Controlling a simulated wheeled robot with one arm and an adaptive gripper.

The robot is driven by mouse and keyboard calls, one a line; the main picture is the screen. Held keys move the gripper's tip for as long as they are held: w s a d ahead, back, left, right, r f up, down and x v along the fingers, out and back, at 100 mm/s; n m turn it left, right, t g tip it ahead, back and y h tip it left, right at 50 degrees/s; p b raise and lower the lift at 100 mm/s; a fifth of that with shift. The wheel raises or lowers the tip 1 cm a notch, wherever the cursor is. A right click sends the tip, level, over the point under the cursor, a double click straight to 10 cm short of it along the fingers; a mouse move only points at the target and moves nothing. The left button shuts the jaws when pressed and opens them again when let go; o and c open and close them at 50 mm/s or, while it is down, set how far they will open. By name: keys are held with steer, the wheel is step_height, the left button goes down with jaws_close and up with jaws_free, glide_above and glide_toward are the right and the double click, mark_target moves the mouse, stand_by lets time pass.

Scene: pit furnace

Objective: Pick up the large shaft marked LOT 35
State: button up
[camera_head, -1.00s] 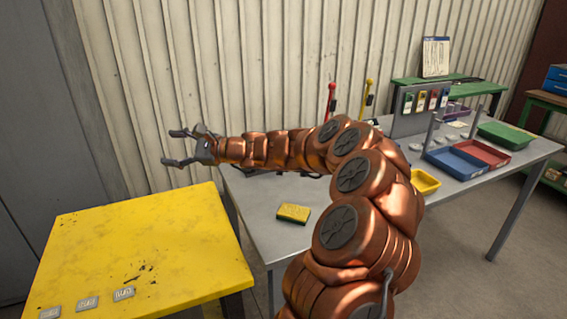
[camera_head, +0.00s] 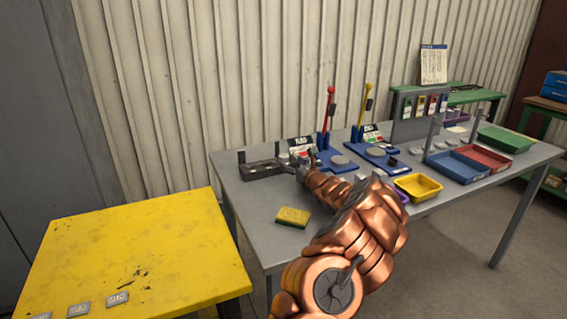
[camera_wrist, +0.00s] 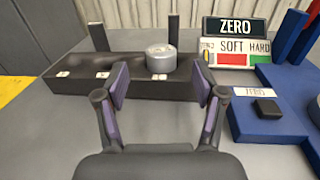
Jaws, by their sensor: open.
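A short grey metal cylinder (camera_wrist: 162,59) stands upright at the right part of a dark rack (camera_wrist: 125,86) in the wrist view. I see no LOT 35 mark on it and cannot tell whether it is the large shaft. The rack has two dark posts behind and small white labels too small to read. My gripper (camera_wrist: 160,84) is open and empty, its two fingers spread in front of the cylinder, apart from it. In the head view the rack (camera_head: 262,168) lies on the grey table's far left, and my gripper (camera_head: 304,166) is near its right end.
A blue stand (camera_wrist: 270,120) with a ZERO sign and a SOFT/HARD plate is close on the right. A yellow sponge (camera_head: 293,217) lies on the grey table. Trays and a second blue stand are farther right. The yellow table (camera_head: 140,245) carries three metal tags.

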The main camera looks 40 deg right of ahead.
mark_target(286, 159)
steer(key=shift+p+x, duration=0.45)
steer(key=shift+x, duration=2.65)
steer(key=shift+d, duration=0.1)
steer(key=shift+c, duration=0.2)
jaws_close()
